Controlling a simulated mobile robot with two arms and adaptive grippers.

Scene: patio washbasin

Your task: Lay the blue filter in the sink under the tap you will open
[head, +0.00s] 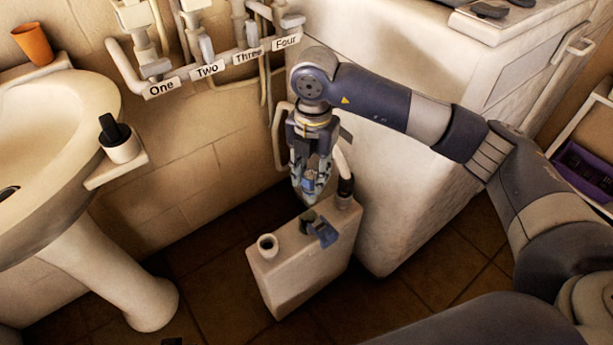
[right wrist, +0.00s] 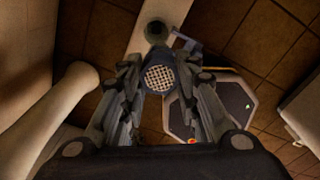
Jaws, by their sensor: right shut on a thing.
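My right gripper (head: 311,180) hangs fingers-down above a pale canister, between the basin and a white cabinet. It is shut on the blue filter (head: 308,184). In the right wrist view the filter (right wrist: 160,78) shows its round mesh face between the two fingers (right wrist: 160,90). The pale sink (head: 75,97) stands at the left, and only part of its bowl shows. Taps labelled One (head: 161,88), Two (head: 207,69), Three (head: 248,56) and Four (head: 286,42) are on the wall pipes. My left gripper is not in view.
The canister (head: 285,270) stands on the tiled floor below the filter. The white cabinet (head: 345,190) is close behind my right arm. An orange cup (head: 33,43) and a dark object in a holder (head: 121,150) sit at the basin's edges.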

